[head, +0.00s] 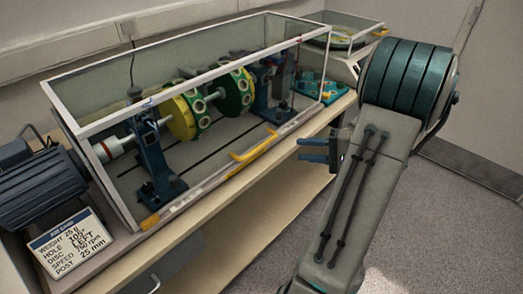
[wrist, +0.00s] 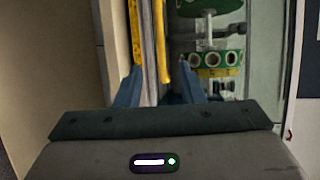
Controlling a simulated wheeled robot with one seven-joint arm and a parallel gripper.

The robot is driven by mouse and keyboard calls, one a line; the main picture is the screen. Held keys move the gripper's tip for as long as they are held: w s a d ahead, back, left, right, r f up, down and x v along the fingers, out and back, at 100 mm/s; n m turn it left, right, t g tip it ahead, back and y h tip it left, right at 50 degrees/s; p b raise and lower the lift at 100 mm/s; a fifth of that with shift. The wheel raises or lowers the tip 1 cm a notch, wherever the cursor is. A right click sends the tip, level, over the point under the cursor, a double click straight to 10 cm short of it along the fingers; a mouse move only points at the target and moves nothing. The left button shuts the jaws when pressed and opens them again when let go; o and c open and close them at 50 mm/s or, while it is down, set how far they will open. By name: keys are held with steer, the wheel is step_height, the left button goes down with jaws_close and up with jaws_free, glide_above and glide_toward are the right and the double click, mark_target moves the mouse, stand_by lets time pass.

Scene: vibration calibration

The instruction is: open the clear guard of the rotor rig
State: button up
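The clear guard (head: 190,62) is a white-framed transparent box over the rotor rig, and it appears down. A yellow handle (head: 254,146) is on its lower front edge; it also shows in the wrist view (wrist: 161,45). Inside, the rotor has a yellow disc (head: 181,118) and a green disc (head: 234,92) on a shaft between blue posts. My gripper (head: 303,150) is open and empty, to the right of the handle and apart from it in the head view. In the wrist view my blue fingers (wrist: 160,80) are spread, with the handle beyond and between them.
A blue motor (head: 42,185) and a printed card (head: 70,244) are at the bench's left end. A teal tray (head: 320,90) with small parts and a clear-sided box (head: 345,38) stand at the far right end. Open floor (head: 455,215) lies to the right.

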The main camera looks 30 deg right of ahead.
mark_target(265, 145)
steer(key=x, duration=1.3)
steer(key=shift+w+d+p, duration=0.1)
steer(key=shift+w+p, duration=0.25)
steer(key=shift+w, duration=0.05)
steer(key=shift+c, duration=0.3)
jaws_close()
